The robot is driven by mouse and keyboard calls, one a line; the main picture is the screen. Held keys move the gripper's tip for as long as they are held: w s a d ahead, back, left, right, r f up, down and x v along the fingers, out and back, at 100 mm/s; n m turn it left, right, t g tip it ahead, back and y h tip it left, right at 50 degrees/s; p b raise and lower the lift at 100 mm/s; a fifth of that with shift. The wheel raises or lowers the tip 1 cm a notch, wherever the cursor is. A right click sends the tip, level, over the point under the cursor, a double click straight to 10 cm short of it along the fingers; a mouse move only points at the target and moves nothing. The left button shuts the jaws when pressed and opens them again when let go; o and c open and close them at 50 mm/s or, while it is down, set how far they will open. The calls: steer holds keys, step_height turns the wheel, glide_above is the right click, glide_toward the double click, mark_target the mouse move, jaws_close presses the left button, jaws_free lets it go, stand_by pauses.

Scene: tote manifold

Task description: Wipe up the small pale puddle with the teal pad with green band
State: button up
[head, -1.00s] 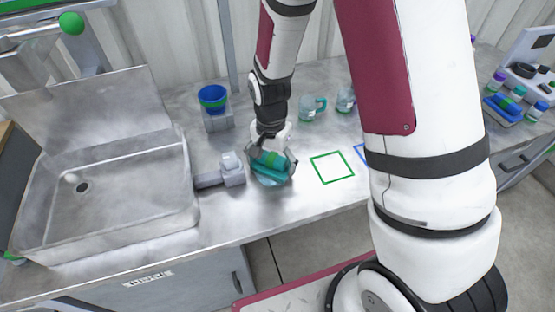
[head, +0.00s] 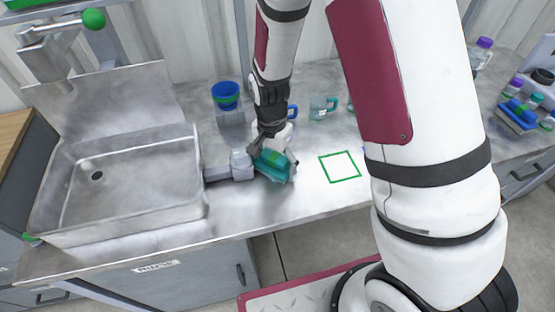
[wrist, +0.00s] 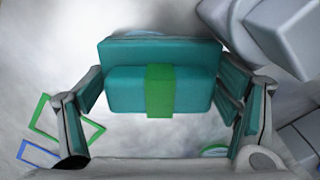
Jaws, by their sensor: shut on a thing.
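My gripper (head: 272,153) is shut on the teal pad with a green band (head: 273,163). It holds the pad over the metal counter, just right of a grey fitting beside the sink. In the wrist view the pad (wrist: 130,88) sits between both fingers, its green band upright in the middle. Pad and counter look very close; I cannot tell whether they touch. I cannot make out the small pale puddle; the counter there is pale and shiny, and the pad and gripper cover part of it.
The sink (head: 120,190) is at left, with the grey fitting (head: 240,165) between it and the pad. A blue cup (head: 226,95) stands on a block behind. A green square outline (head: 340,166) marks clear counter at right. A clear mug (head: 322,108) stands farther back.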

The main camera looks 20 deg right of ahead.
mark_target(287, 166)
steer(key=a, duration=0.3)
steer(key=shift+w+a+r+n, duration=0.2)
steer(key=shift+w+a+n, duration=0.05)
steer(key=shift+n, duration=0.15)
steer(key=shift+w+d+r, duration=0.1)
steer(key=shift+w+d, duration=0.05)
steer(key=shift+d, duration=1.2)
steer(key=shift+d+r, duration=0.1)
steer(key=shift+d, duration=0.35)
steer(key=shift+s+d+f+p, duration=0.15)
steer(key=shift+d, duration=1.45)
steer(key=shift+s+d+f+p, duration=0.1)
steer(key=shift+s+d+p, duration=0.05)
steer(key=shift+d, duration=1.45)
steer(key=shift+s+f+p, duration=0.15)
steer(key=shift+s+p, duration=0.3)
steer(key=shift+s, duration=0.6)
steer(key=shift+a+f, duration=0.2)
steer(key=shift+a, duration=1.6)
